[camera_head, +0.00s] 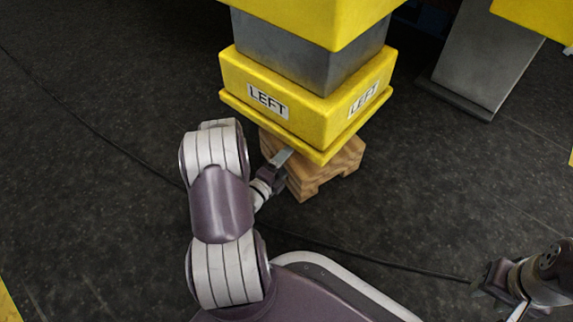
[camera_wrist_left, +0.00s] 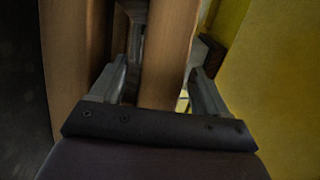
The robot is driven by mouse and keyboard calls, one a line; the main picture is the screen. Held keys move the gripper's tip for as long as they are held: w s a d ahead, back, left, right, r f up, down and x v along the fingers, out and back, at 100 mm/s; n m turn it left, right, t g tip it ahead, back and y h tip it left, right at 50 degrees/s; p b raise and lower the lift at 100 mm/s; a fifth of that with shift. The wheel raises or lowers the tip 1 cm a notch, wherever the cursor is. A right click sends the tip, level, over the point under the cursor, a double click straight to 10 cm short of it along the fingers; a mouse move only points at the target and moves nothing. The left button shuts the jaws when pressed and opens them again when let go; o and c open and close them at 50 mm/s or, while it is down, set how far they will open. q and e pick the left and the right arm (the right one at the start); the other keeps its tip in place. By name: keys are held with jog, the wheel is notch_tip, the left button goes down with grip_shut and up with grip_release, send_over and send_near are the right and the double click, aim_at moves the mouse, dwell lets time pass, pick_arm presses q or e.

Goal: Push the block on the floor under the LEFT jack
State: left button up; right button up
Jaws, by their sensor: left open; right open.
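The wooden block (camera_head: 320,177) lies on the dark floor beneath the yellow LEFT jack (camera_head: 300,105). Its front part sticks out from under the jack's lower plate, and the rest is hidden. My left gripper (camera_head: 277,167) is low at the block's left side, just below the plate edge. In the left wrist view, its fingers (camera_wrist_left: 157,85) are apart, with a wooden board of the block (camera_wrist_left: 168,50) between them; I cannot tell whether they touch it. The jack's yellow side (camera_wrist_left: 275,95) fills the right of that view.
A grey leg with a flat foot (camera_head: 485,60) stands at the upper right. A thin black cable (camera_head: 370,262) runs across the floor.

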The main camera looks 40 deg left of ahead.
pick_arm(q)
jog(key=shift+w, duration=0.4)
pick_arm(e)
jog(key=shift+f, duration=0.25)
pick_arm(q)
jog(key=shift+c, duration=0.3)
grip_shut()
